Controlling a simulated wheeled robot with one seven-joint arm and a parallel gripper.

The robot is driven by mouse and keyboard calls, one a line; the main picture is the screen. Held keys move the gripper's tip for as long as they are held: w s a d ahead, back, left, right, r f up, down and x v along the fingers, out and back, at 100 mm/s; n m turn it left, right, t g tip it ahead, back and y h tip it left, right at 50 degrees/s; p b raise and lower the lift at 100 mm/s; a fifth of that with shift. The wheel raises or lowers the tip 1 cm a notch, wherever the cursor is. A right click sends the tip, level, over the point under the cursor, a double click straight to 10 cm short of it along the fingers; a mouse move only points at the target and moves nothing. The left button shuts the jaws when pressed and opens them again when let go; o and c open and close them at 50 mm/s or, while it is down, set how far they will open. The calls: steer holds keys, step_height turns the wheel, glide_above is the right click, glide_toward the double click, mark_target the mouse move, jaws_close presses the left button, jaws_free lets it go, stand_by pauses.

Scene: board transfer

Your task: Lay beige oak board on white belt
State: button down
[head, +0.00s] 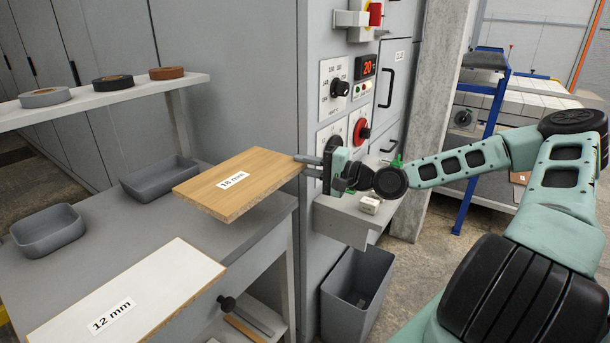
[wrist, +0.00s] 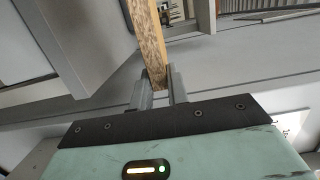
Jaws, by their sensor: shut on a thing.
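The beige oak board (head: 248,177), labelled 18 mm, is held level above the grey table at its right end. My gripper (head: 312,164) is shut on the board's right edge. In the wrist view the board's chipboard edge (wrist: 153,50) stands between the two fingers of my gripper (wrist: 158,85). At the far right back of the head view, behind a blue frame, is a pale slatted surface (head: 520,105); I cannot tell if it is the white belt.
A white board (head: 130,300) labelled 12 mm lies on the grey table (head: 120,240) with two grey trays. A grey machine cabinet (head: 318,60) with knobs stands behind my gripper. A grey bin (head: 357,295) stands on the floor below. A blue frame (head: 484,150) stands at right.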

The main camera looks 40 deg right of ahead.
steer(key=shift+r+p, duration=2.25)
steer(key=shift+r, duration=0.45)
